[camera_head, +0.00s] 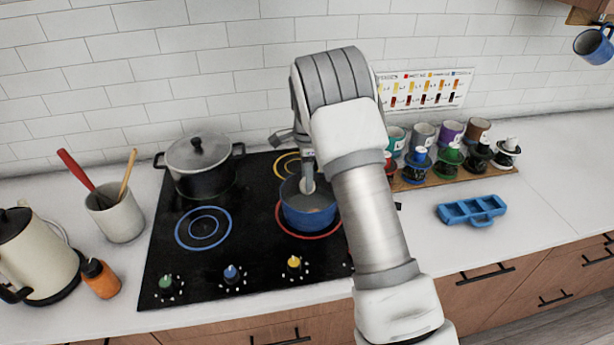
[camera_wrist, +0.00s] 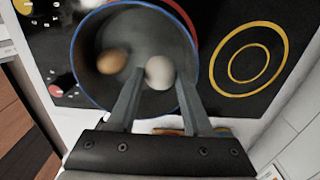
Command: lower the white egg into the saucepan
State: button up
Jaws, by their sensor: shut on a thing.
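The blue-rimmed saucepan (camera_head: 308,219) stands on the red-ringed burner of the black cooktop; its rim also shows in the wrist view (camera_wrist: 75,50). My gripper (camera_head: 307,180) points down over the pan's mouth. In the wrist view my gripper (camera_wrist: 159,75) has its two fingers on either side of the white egg (camera_wrist: 159,72), shut on it. A brown egg (camera_wrist: 112,62) lies in the pan, to the left of the white egg in the wrist view. The gap between the white egg and the pan's bottom is hard to judge.
A lidded pot (camera_head: 199,168) stands at the cooktop's back left. A utensil crock (camera_head: 119,217), kettle (camera_head: 34,256) and orange bottle (camera_head: 101,279) are on the left. A blue tray (camera_head: 471,210) and several cups (camera_head: 424,136) are on the right.

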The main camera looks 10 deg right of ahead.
jog(key=shift+f+b, duration=1.2)
jog(key=shift+f, duration=0.8)
dwell(0.7)
jog(key=o, duration=0.8)
jog(key=shift+o, duration=0.2)
